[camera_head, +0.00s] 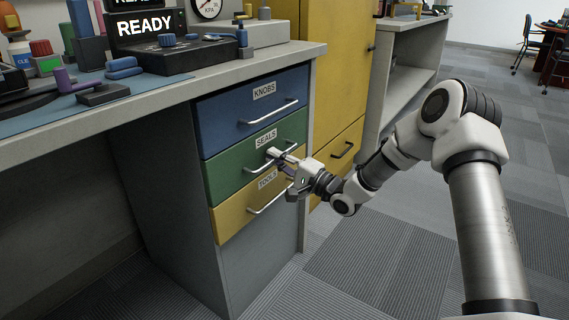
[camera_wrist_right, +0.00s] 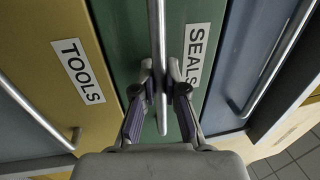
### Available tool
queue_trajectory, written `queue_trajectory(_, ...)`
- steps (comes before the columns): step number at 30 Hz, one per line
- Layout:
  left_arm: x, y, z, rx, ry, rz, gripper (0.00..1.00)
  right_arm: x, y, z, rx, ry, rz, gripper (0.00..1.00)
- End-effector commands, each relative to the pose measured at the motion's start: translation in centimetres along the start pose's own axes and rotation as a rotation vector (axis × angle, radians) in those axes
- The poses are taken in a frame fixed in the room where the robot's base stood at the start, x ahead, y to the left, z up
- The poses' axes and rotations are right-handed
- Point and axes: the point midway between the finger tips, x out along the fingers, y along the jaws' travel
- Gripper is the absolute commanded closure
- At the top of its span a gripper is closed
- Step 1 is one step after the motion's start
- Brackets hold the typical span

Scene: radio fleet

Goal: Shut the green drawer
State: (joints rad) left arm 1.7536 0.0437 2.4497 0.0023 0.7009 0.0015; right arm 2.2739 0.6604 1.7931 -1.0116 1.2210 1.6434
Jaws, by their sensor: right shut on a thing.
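The green drawer (camera_head: 228,170), labelled SEALS, sits in the cabinet between a blue and a yellow drawer. Its front looks about level with theirs; I cannot tell if a small gap remains. My right gripper (camera_head: 279,159) is at its silver bar handle (camera_head: 251,167) and hides part of it. In the right wrist view the green front (camera_wrist_right: 120,40) shows close up, and the two fingers of my right gripper (camera_wrist_right: 160,85) are shut on the handle (camera_wrist_right: 157,30), one on each side. My left gripper is not in view.
The blue KNOBS drawer (camera_head: 225,115) is above and the yellow TOOLS drawer (camera_head: 228,222) below, each with a bar handle. A yellow cabinet (camera_head: 335,80) stands to the right. The worktop (camera_head: 165,95) above holds several items. Carpeted floor (camera_head: 365,255) in front is clear.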

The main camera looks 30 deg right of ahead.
Motion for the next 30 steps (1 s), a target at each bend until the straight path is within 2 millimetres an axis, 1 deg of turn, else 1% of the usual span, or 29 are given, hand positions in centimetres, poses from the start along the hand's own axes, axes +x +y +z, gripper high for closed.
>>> queue_trajectory(5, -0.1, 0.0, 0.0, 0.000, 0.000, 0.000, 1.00, 0.1, -0.2, -0.2, -0.002, 0.004, -0.002, 1.00)
queue_trajectory(6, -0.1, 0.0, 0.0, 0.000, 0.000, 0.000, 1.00, 0.1, -0.2, -0.2, -0.003, 0.004, -0.003, 0.82)
queue_trajectory(7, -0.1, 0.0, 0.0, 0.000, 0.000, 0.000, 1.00, 0.1, -0.2, -0.2, -0.003, 0.003, -0.002, 0.72)
queue_trajectory(8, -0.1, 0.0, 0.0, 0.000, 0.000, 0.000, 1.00, 0.1, -0.2, -0.1, -0.003, 0.003, -0.002, 0.63)
queue_trajectory(17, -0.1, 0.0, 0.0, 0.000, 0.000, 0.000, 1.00, 0.0, -0.1, -0.1, -0.002, 0.002, -0.001, 0.63)
queue_trajectory(20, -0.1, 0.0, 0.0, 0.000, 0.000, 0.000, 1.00, -0.3, -0.1, -0.1, 0.000, 0.003, -0.001, 0.63)
queue_trajectory(23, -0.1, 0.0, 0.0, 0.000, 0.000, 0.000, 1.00, -1.6, -0.2, -0.2, 0.001, 0.005, -0.002, 0.63)
queue_trajectory(30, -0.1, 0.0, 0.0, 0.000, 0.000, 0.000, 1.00, -7.1, -0.2, -0.3, 0.006, 0.009, -0.006, 0.63)
